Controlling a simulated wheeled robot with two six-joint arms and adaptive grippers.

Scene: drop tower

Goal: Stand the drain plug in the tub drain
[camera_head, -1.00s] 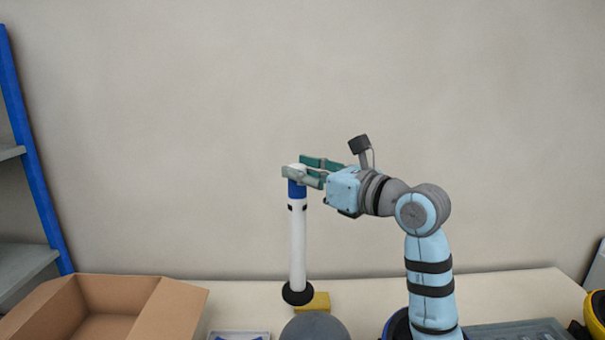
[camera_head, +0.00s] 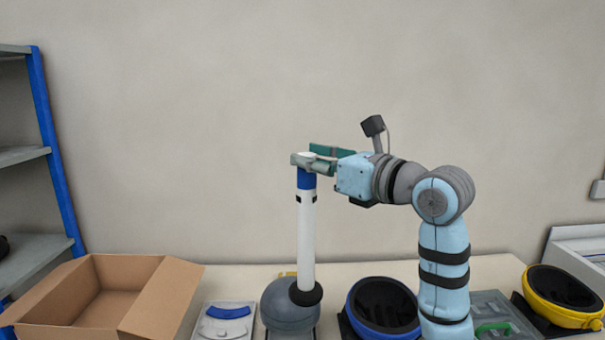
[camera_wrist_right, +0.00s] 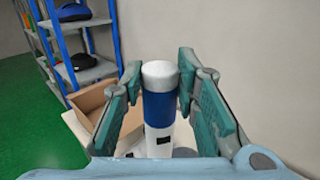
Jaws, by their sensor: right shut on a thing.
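No drain plug or tub drain can be recognised in these views. My right gripper (camera_head: 308,160) is shut on the top of a long white tube (camera_head: 306,235) with a blue collar and a black ring at its foot. The tube hangs nearly upright. In the head view its foot overlaps a grey dome (camera_head: 277,308); I cannot tell whether they touch. In the right wrist view the green fingers flank the tube's white cap and blue band (camera_wrist_right: 158,108). My left gripper is not in view.
An open cardboard box (camera_head: 160,300) is at left on the table. A light tray with blue parts (camera_head: 203,325) lies beside the dome. A blue-framed shelf (camera_head: 57,165) stands far left.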

